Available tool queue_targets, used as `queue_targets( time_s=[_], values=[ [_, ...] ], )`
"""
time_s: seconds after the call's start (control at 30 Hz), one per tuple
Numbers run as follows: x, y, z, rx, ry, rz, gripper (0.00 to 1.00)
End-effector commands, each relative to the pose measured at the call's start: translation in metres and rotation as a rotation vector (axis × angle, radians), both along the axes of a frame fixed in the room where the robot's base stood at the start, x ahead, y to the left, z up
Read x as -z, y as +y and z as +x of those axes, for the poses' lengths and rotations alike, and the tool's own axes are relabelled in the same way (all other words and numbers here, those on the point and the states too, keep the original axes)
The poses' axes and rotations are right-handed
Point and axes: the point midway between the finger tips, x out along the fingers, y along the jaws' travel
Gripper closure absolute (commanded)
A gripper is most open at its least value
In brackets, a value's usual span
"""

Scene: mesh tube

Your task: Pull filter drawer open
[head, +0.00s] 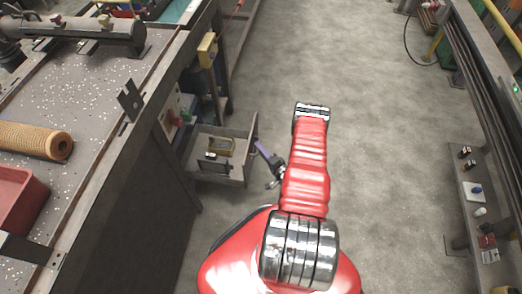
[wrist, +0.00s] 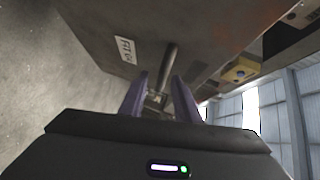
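The filter drawer (head: 228,182) stands pulled out from the side of the bench in the head view, its inside visible from above. Small items lie in it. In the wrist view, its grey front (wrist: 108,22) carries a white label, and a dark bar handle (wrist: 168,68) runs down the middle. My gripper (head: 262,150) is just right of the drawer front. In the wrist view, the purple fingers of my gripper (wrist: 160,80) are apart, with the handle between their tips and visible space beside it. Firm contact with the handle cannot be made out.
The bench (head: 100,95) on the left holds a tan mesh tube (head: 35,140) and a red bin (head: 18,200). Clear concrete floor (head: 395,150) lies right of my arm. A rack (head: 475,180) with small items borders the right side.

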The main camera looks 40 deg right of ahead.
Motion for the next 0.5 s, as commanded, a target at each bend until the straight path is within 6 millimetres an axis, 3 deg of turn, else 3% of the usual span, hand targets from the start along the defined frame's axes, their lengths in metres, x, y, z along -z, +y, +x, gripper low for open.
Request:
queue_targets(
  time_s=[0.27,0.5],
  values=[
    [-0.001,0.001,-0.004,-0.001,-0.001,0.001,0.71],
    [-0.004,0.004,-0.029,0.001,-0.001,0.003,0.71]
  ],
)
